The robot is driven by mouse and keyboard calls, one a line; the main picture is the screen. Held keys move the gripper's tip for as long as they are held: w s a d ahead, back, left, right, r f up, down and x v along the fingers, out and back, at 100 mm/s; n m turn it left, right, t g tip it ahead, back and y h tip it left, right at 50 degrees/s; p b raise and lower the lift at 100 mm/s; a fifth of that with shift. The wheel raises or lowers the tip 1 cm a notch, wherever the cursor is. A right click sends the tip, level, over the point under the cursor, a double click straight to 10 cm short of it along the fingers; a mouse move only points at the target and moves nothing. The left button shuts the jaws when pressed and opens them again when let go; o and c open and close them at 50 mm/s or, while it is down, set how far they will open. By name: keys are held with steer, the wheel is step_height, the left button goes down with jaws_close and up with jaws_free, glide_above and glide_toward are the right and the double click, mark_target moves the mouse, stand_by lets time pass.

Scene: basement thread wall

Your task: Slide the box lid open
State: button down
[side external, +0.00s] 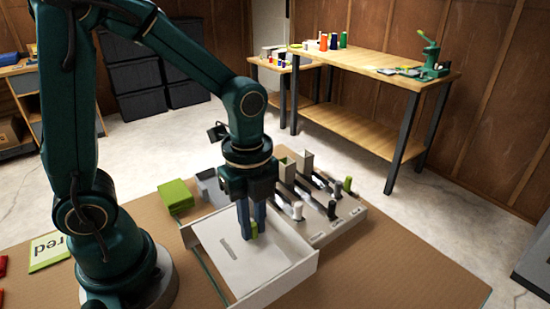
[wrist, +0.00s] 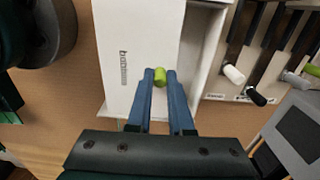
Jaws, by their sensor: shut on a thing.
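The white box (side external: 292,283) stands on the brown mat, with raised walls at its front and right in the side view. Its flat white lid (side external: 225,262) bears a small dark label, and shows in the wrist view (wrist: 135,35). My gripper (side external: 247,229) points down over the lid. Its blue fingers are shut on a small green knob (wrist: 160,74), also visible in the side view (side external: 254,229). I cannot tell whether the knob is fixed to the lid. In the wrist view, a strip of the box (wrist: 203,50) right of the lid looks uncovered.
A rack (side external: 338,224) with dark channels and black, white and grey-tipped pieces stands close to the box's right. Green blocks (side external: 176,196) lie behind left, and a green card (side external: 48,251) marked "red" lies left. The mat's front right is clear.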

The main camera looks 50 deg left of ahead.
steer(key=shift+s, duration=2.3)
steer(key=c, duration=0.8)
jaws_free()
steer(key=shift+r, duration=3)
step_height(320, 180, up, 4)
glide_above(230, 249)
